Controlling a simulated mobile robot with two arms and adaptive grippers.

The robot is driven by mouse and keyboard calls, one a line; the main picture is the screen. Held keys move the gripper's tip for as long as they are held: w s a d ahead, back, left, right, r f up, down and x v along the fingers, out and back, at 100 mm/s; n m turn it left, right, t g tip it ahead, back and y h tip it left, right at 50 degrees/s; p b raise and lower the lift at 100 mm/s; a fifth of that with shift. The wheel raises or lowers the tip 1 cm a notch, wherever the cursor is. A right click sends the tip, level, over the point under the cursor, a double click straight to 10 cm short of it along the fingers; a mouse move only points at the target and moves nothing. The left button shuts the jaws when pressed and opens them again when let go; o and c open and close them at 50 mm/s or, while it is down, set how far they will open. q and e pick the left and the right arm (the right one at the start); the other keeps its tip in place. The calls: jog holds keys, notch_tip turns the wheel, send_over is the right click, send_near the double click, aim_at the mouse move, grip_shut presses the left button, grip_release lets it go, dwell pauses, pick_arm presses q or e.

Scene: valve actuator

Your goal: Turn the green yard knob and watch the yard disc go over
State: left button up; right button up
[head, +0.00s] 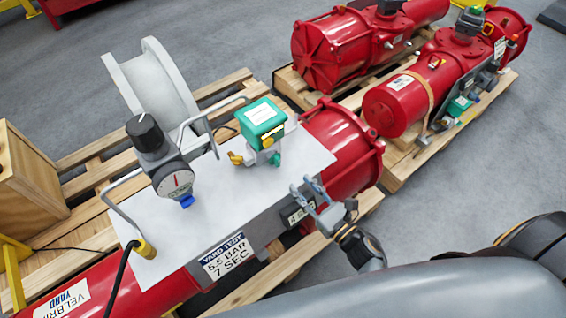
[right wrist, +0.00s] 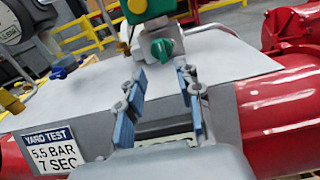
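The green knob (head: 275,160) sits low on the green box unit (head: 264,118) on the grey plate. In the right wrist view the green knob (right wrist: 162,49) shows from the front, below the box. My right gripper (head: 307,187) is at the plate's front edge, short of the knob. In the right wrist view its blue-padded fingers (right wrist: 162,78) are spread with nothing between them, with the knob beyond them. I cannot tell which part is the yard disc. My left gripper is not in view.
A regulator with black knob and gauge (head: 174,182) stands left of the green unit. A bent grey tube (head: 208,112) runs behind. A yard test label (head: 228,255) is on the front face. More red actuators (head: 335,50) lie on pallets at the back right.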

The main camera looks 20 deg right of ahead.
aim_at(279, 162)
jog(key=p+x, duration=0.1)
jog(key=x, duration=0.8)
jog(key=shift+w, duration=0.15)
jog(key=shift+f, duration=0.1)
grip_shut()
